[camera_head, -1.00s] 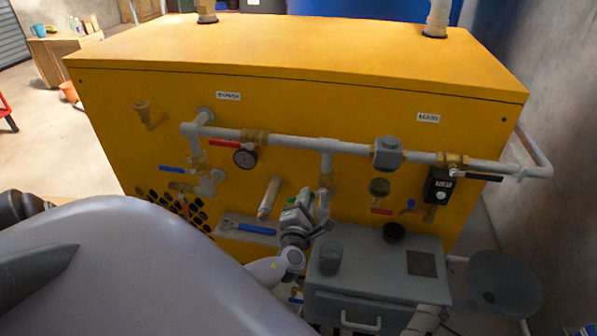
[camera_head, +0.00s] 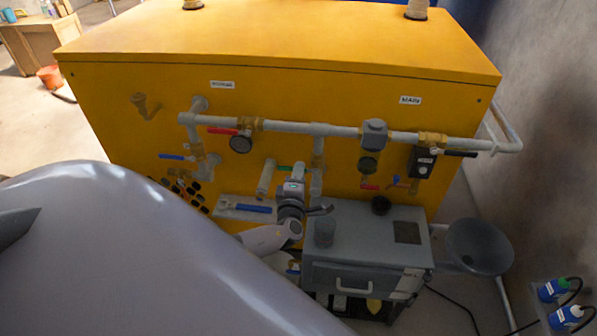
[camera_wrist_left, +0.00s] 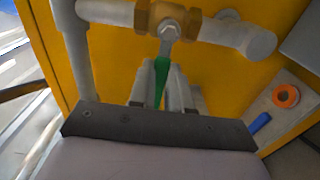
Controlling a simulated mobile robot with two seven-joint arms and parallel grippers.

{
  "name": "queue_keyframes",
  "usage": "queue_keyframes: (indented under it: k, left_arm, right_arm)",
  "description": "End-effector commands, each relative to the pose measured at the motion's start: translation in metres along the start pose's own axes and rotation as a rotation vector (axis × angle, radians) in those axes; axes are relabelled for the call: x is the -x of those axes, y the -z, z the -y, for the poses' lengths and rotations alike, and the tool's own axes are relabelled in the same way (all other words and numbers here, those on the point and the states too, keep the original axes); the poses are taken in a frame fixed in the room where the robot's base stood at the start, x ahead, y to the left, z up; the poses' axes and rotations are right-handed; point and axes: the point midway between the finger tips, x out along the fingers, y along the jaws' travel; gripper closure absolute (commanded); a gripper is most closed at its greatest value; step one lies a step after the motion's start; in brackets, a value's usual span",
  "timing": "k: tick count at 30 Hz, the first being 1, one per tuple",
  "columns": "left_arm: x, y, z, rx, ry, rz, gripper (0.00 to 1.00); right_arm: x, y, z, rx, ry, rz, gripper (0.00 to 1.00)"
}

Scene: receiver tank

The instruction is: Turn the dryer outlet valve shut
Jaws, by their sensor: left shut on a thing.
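A valve with a brass body (camera_wrist_left: 168,18) and a green lever (camera_wrist_left: 160,82) sits on a grey pipe in the left wrist view. The lever points from the valve toward my wrist. My left gripper (camera_wrist_left: 166,90) is shut on the green lever, with its fingers on both sides of it. In the head view my left gripper (camera_head: 293,186) is at the front of the yellow cabinet, below the main pipe, and a bit of the green lever (camera_head: 284,168) shows beside it. The gripper hides most of that valve. My right gripper is out of view.
The yellow cabinet (camera_head: 200,85) carries red-handled (camera_head: 222,131), blue-handled (camera_head: 172,156) and black-handled (camera_head: 461,154) valves. A grey box (camera_head: 365,225) stands close right of my gripper. A grey funnel (camera_head: 478,247) stands further right.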

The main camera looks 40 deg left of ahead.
Motion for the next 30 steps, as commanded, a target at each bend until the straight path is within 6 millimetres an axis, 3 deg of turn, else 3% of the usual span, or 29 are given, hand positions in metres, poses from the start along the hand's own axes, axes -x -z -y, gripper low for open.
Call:
queue_keyframes:
  k: [11,12,13,14,23,30]
  left_arm:
    - [-0.002,0.001,-0.004,-0.009,-0.008,-0.002,1.0]
    - [-0.002,0.001,-0.004,-0.009,-0.009,-0.002,0.69]
    - [-0.002,0.001,-0.004,-0.009,-0.008,-0.002,0.6]
    - [-0.002,0.001,-0.003,-0.008,-0.008,-0.002,0.56]
    - [0.001,0.0,-0.001,-0.006,-0.003,0.0,0.56]
    - [0.028,0.0,-0.002,-0.006,0.0,0.002,0.56]
  right_arm:
    - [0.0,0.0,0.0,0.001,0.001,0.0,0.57]
    - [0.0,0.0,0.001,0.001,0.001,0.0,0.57]
    - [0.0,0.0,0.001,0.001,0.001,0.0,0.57]
    - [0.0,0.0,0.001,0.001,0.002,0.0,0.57]
    - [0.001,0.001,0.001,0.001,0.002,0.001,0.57]
    - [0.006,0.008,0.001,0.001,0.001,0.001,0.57]
